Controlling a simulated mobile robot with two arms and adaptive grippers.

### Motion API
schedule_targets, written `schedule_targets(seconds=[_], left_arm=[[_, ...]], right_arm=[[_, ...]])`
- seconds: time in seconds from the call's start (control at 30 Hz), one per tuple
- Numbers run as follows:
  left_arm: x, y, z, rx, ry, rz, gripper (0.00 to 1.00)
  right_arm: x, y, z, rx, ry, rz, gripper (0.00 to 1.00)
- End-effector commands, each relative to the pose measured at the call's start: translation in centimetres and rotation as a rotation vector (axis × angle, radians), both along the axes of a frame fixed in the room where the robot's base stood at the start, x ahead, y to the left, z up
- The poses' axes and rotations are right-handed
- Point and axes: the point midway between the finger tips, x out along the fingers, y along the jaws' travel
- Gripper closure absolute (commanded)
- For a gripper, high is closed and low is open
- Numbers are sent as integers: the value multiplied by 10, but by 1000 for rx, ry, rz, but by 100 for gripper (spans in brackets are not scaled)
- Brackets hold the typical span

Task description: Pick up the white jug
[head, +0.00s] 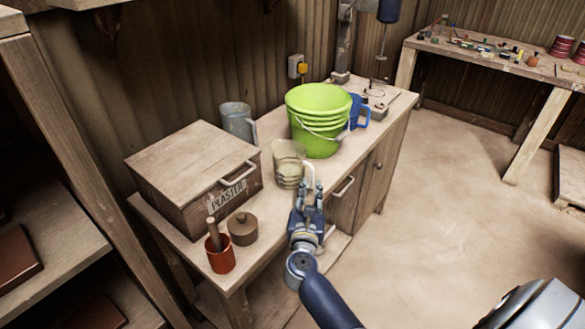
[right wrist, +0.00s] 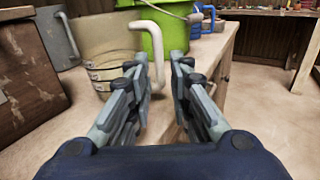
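The white jug (head: 289,160) is a see-through, off-white measuring jug with a pale handle. It stands upright on the workbench in front of the green bucket. In the right wrist view the jug (right wrist: 96,50) is at the upper left, its white handle turned toward my fingers. My right gripper (head: 309,190) is at the bench's front edge, just in front of the handle. In the right wrist view its two fingers (right wrist: 158,75) are apart with nothing between them. The handle is just beyond the fingertips, slightly left of centre. My left gripper is not in view.
A green bucket (head: 319,115) stands behind the jug, with a blue jug (head: 359,111) beside it. A grey jug (head: 236,121) is at the back. A wooden plaster box (head: 188,165), a red cup (head: 220,256) and a brown lidded pot (head: 243,230) stand left.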

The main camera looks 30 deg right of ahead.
Motion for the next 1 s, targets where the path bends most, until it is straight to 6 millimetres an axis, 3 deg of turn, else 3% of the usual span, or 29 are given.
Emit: schedule_targets(seconds=[0.17,0.47,0.67,0.73,1.0], left_arm=[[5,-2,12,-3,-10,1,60],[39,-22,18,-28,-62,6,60],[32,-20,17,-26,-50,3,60],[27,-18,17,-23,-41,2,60],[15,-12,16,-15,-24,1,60]], right_arm=[[20,-13,7,-4,0,0,81],[41,-29,4,-1,1,0,81],[41,-29,3,-1,1,0,83],[41,-29,4,-1,1,0,99],[41,-29,5,-1,-2,0,100]])
